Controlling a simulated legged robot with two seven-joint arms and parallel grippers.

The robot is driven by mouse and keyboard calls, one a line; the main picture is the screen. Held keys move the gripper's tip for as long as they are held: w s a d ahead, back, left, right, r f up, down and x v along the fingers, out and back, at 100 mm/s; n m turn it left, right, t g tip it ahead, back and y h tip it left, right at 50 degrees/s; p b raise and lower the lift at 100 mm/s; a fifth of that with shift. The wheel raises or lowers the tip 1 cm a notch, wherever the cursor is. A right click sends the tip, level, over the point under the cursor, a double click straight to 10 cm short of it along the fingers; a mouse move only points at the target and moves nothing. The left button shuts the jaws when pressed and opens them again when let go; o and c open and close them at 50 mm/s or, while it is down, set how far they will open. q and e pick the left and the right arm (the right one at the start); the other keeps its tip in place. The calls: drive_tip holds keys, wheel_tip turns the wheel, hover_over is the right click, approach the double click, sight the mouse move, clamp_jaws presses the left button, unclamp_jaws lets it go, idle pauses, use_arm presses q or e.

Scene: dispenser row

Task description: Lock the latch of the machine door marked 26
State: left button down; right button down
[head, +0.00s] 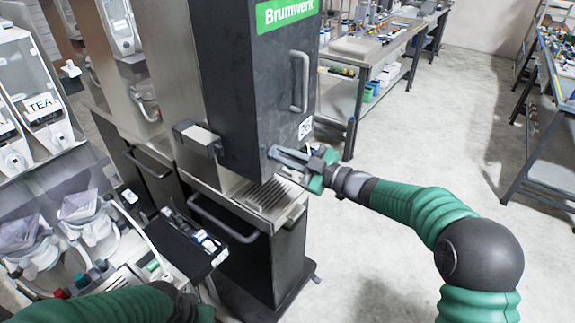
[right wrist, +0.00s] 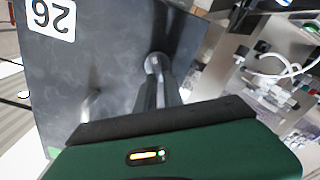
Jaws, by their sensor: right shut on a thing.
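The machine door (head: 235,95) is a dark panel with a vertical bar handle (head: 299,82) and a green Brumwerk sign (head: 285,12). Its white label (head: 305,128) is small in the head view; the right wrist view shows the label (right wrist: 51,17) as 26, upside down. My right gripper (head: 276,153) reaches in from the right to the door's lower edge. It is shut on the latch, a small round metal piece (right wrist: 156,62) low on the door face. The fingers hide most of the latch. My left gripper (head: 190,308) is at the bottom edge, partly cut off; its fingers cannot be made out.
A drip grille (head: 262,197) and a lower drawer handle (head: 222,222) sit below the door. Dispensers with a TEA label (head: 41,106) stand at left. Workbenches (head: 375,50) stand behind.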

drive_tip(key=shift+s+a+f+n+b, duration=0.1)
drive_tip(key=shift+f+n+b, duration=0.15)
drive_tip(key=shift+n+b, duration=1.85)
drive_tip(key=shift+s+a+f+n+b, duration=0.1)
drive_tip(key=shift+f+n+b, duration=0.2)
drive_tip(key=shift+n+b, duration=1.75)
drive_tip(key=shift+s+a+f+n+b, duration=0.1)
drive_tip(key=shift+f+n+b, duration=0.15)
drive_tip(key=shift+n+b, duration=1.85)
drive_tip(key=shift+m+b, duration=0.45)
drive_tip(key=shift+b, duration=0.05)
drive_tip(key=c, duration=1.5)
unclamp_jaws()
drive_tip(key=shift+w+f, duration=0.1)
drive_tip(key=shift+w, duration=0.05)
drive_tip(key=shift+o, duration=0.2)
